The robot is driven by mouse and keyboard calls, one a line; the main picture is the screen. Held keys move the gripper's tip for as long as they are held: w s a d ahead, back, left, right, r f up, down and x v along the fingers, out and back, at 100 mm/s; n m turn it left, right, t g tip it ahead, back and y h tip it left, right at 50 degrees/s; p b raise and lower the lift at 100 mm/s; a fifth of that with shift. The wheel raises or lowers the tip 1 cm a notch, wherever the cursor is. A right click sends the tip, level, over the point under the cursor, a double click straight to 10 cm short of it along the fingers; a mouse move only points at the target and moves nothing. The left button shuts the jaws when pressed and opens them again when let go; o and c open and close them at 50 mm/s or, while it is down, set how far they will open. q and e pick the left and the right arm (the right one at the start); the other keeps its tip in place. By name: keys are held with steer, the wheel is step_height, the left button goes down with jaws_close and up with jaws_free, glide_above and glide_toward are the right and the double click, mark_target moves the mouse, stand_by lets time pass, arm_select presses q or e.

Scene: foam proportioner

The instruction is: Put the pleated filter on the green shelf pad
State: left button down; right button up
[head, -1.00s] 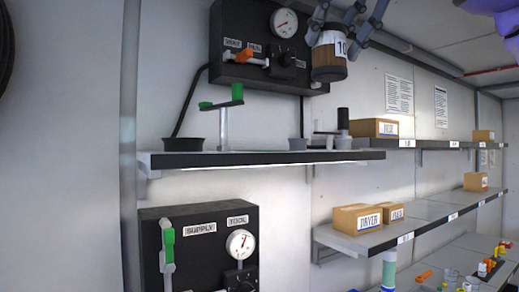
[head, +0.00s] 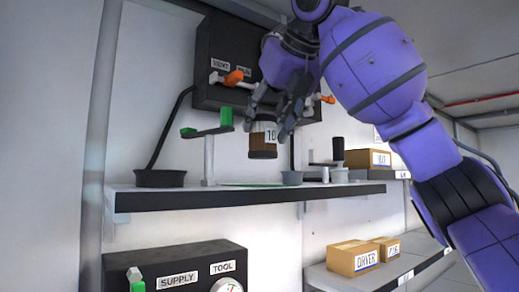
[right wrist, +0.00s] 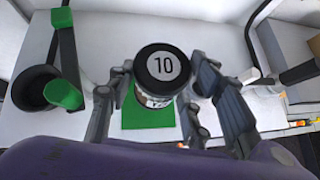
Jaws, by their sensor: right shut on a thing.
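The pleated filter (head: 263,143) is a brown pleated cylinder with a white band marked 10. My right gripper (head: 270,118) is shut on it and holds it upright above the upper shelf. In the right wrist view the filter (right wrist: 161,68) shows its dark round top marked 10, between the fingers of the gripper (right wrist: 160,85). The green shelf pad (right wrist: 148,122) lies on the shelf below the filter and shows around it there. In the head view the pad (head: 250,184) is a thin green strip on the shelf top. My left gripper is not in view.
The upper shelf (head: 250,197) has a dark front edge. A post with a green-ended lever (head: 210,132) and a black cup (head: 160,178) stand left of the pad. A grey cup (head: 292,178) and small cylinders stand right.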

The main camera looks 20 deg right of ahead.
mark_target(261, 158)
steer(key=shift+w+f, duration=0.2)
steer(key=shift+f, duration=0.2)
steer(key=f, duration=0.2)
steer(key=w+f, duration=0.1)
steer(key=shift+w+a+f, duration=0.1)
steer(key=shift+a+f, duration=0.1)
steer(key=shift+a, duration=0.2)
steer(key=shift+f, duration=0.4)
steer(key=shift+d+f, duration=0.1)
steer(key=shift+d, duration=0.05)
steer(key=shift+f, duration=0.15)
steer(key=o, duration=1.3)
